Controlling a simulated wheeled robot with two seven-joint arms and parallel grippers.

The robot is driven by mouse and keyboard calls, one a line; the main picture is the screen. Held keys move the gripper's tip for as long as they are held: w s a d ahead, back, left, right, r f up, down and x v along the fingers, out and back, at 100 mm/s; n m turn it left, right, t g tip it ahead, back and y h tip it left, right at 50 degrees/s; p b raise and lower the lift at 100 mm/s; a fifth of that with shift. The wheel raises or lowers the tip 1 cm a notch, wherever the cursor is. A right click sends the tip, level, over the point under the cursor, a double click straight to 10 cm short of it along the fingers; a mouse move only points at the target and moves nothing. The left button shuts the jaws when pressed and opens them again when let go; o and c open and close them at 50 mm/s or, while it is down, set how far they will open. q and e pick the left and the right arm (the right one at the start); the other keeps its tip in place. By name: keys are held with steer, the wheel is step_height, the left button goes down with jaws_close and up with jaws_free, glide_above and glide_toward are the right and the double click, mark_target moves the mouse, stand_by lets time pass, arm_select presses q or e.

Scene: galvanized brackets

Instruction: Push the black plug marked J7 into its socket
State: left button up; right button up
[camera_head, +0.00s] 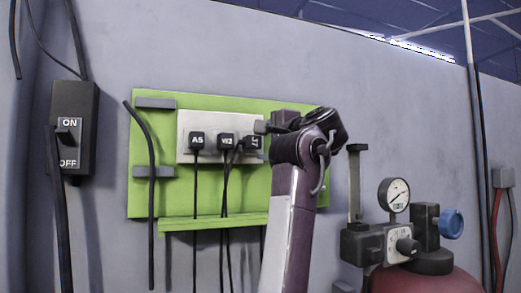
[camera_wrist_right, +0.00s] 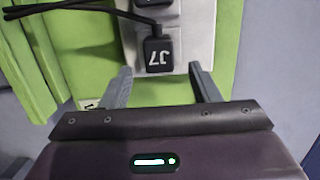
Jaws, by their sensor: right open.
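The black plug marked J7 (camera_head: 252,143) is at the right end of the white socket strip (camera_head: 184,120) on a green panel. It is partly behind my right gripper. In the right wrist view, the J7 plug (camera_wrist_right: 158,57) shows large, with its label upside down and a black cable leading left. My right gripper (camera_wrist_right: 160,68) is open, its two grey fingers on either side of the plug's near edge, with gaps to both sides. In the head view, the right gripper (camera_head: 262,128) is right beside the plug. How deep the plug sits is hidden. My left gripper is not in view.
Plugs A5 (camera_head: 197,140) and one seemingly marked V12 (camera_head: 226,141) sit left of J7, cables hanging. A green ledge (camera_head: 212,223) juts out below. An ON/OFF switch box (camera_head: 74,125) is left; a gauge (camera_head: 394,194) above a red tank (camera_head: 425,280) is right.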

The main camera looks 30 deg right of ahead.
arm_select(q)
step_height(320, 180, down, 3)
steer(key=shift+b, duration=1)
arm_select(e)
steer(key=s, duration=0.5)
steer(key=shift+a, duration=0.2)
